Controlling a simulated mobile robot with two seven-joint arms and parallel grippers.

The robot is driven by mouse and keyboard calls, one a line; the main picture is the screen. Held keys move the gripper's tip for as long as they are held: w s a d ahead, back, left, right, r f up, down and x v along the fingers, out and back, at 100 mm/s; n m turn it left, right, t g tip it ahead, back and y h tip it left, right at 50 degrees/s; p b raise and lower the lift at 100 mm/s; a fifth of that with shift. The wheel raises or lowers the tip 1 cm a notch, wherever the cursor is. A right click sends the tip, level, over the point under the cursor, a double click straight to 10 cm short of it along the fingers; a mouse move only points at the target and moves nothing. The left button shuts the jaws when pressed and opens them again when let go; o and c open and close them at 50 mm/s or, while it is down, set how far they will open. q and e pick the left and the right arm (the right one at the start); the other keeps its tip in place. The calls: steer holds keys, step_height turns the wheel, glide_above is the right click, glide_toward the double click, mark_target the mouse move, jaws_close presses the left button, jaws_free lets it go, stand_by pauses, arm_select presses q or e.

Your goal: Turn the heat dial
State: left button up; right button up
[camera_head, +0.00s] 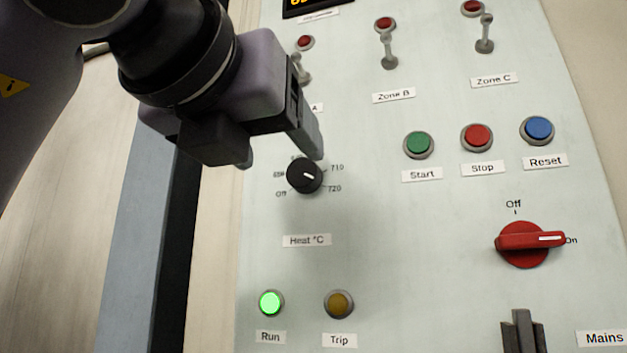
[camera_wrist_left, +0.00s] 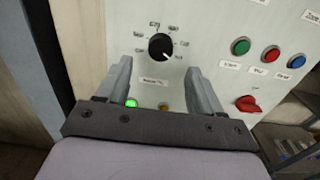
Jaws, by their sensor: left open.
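The heat dial (camera_head: 304,175) is a round black knob with a white pointer mark, on a pale control panel above the label "Heat °C". Its pointer is toward the lower right, near the 720 mark. My left gripper (camera_head: 284,160) is in front of the panel at the dial, its fingers apart. In the left wrist view the dial (camera_wrist_left: 161,47) shows beyond and between the two open fingertips (camera_wrist_left: 158,70). I cannot tell whether a finger touches it. Part of the scale is hidden by the gripper in the head view.
Right of the dial are green Start (camera_head: 418,145), red Stop (camera_head: 477,138) and blue Reset (camera_head: 537,130) buttons. A red Mains switch (camera_head: 526,243) points to On. The Run lamp (camera_head: 271,303) glows green; the amber Trip lamp (camera_head: 339,304) is beside it. Toggle switches (camera_head: 388,52) are above.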

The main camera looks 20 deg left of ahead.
mark_target(301, 174)
arm_select(q)
steer(key=w+p, duration=0.1)
steer(key=w, duration=0.5)
steer(key=shift+w+d+p, duration=0.1)
steer(key=shift+w+p, duration=0.15)
steer(key=shift+p, duration=0.1)
steer(key=c, duration=1.1)
steer(key=shift+o, duration=0.2)
steer(key=shift+f, duration=0.1)
